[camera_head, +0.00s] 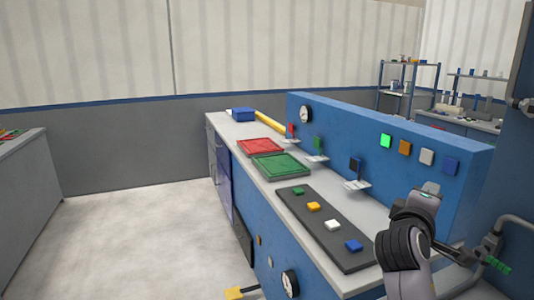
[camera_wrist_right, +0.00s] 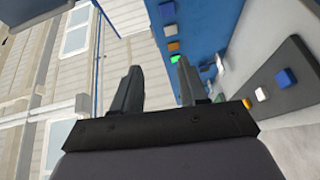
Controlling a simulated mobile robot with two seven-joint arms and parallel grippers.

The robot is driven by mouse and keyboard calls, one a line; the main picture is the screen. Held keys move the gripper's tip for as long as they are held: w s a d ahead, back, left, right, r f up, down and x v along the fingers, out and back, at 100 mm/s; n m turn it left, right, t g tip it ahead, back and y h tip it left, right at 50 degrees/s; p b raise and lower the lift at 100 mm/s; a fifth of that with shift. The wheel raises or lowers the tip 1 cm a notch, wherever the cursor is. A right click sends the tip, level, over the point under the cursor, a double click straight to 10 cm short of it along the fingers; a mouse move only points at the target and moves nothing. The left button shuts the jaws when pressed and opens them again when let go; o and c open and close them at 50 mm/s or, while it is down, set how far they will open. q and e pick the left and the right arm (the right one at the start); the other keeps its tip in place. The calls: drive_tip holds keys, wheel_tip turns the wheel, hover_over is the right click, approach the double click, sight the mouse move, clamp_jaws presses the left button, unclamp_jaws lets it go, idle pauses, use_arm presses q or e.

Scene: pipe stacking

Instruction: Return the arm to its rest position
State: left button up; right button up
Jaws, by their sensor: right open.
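My right arm (camera_head: 405,250) stands at the right of the head view, in front of the right end of the workbench. Its fingers are not clear in that view. In the right wrist view my right gripper (camera_wrist_right: 158,80) is open, with its two dark fingers apart and nothing between them. The fingers point toward the wall, beside the blue panel, which is to their right. My left gripper is not in view. No pipe is held.
The workbench top (camera_head: 343,198) carries a red tray (camera_head: 261,147), a green tray (camera_head: 276,166), a blue box (camera_head: 243,114) and a dark board (camera_head: 320,250) with coloured blocks. A blue panel (camera_head: 345,122) with coloured squares rises behind. The floor (camera_head: 130,230) at left is clear.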

drive_tip(key=s+a+f+y, duration=0.2)
drive_tip(key=a+f+y, duration=0.1)
drive_tip(key=f, duration=0.5)
drive_tip(key=s+a+f+t+y, duration=0.1)
drive_tip(key=s+a+f+y, duration=0.15)
drive_tip(key=f, duration=0.55)
drive_tip(key=s+a+f+y, duration=0.1)
drive_tip(key=a+f+y, duration=0.15)
drive_tip(key=f, duration=0.45)
drive_tip(key=s+a+f+m+g+y, duration=0.1)
drive_tip(key=s+a+f+m+y, duration=0.1)
drive_tip(key=s+f, duration=0.5)
drive_tip(key=s+a+f+m+g+y, duration=0.1)
drive_tip(key=s+a+f+m+y, duration=0.2)
drive_tip(key=s+f, duration=0.5)
drive_tip(key=s+a+y, duration=0.1)
drive_tip(key=s+a, duration=0.1)
drive_tip(key=s, duration=0.2)
drive_tip(key=shift+s+a+m+y, duration=0.25)
drive_tip(key=shift+s+m+y, duration=0.05)
drive_tip(key=shift+y, duration=0.1)
